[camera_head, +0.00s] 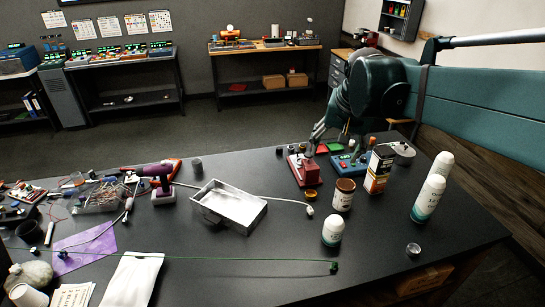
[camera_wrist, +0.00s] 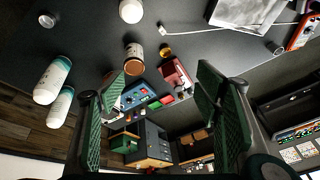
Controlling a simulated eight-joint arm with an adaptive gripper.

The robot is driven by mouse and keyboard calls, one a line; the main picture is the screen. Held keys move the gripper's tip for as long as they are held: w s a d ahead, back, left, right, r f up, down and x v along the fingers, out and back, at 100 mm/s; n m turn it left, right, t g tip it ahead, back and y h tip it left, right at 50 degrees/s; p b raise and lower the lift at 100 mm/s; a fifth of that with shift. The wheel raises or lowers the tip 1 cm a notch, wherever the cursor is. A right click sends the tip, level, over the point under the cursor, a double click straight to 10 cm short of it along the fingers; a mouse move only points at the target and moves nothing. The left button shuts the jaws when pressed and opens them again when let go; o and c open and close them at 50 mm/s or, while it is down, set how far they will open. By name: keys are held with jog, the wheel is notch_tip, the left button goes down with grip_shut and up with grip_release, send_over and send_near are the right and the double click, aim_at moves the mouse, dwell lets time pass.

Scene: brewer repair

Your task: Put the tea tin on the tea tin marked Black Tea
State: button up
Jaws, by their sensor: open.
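A tall rectangular tin (camera_head: 378,170) with white, black and orange sides stands upright near the right of the black bench. A brown jar with a pale label (camera_head: 343,195) stands in front of it; it also shows in the wrist view (camera_wrist: 134,60). White and teal cylindrical containers stand nearby: one in front (camera_head: 332,231) and two at the right (camera_head: 427,200) (camera_head: 441,164). I cannot read any label as Black Tea, nor tell which are the tea tins. My gripper (camera_head: 317,137) is open and empty above the bench's far side; its spread fingers show in the wrist view (camera_wrist: 160,80).
A red device (camera_head: 305,170) and a blue box with buttons (camera_head: 345,163) lie below and near my gripper. A metal tray (camera_head: 229,205) sits mid-bench, with a white cable beside it. Tools and parts clutter the left. The front middle is mostly clear, crossed by a thin green line.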

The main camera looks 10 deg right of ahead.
jog(key=s+a+f+n+t, duration=0.1)
jog(key=s+a+f+n, duration=0.2)
jog(key=s+a, duration=0.3)
jog(key=s+a+f+n+t+y, duration=0.1)
jog(key=s+a+f+n, duration=0.2)
jog(key=s+a+f, duration=0.3)
jog(key=s, duration=0.5)
jog(key=shift+s+a+n+t, duration=0.25)
jog(key=shift+n+t, duration=0.15)
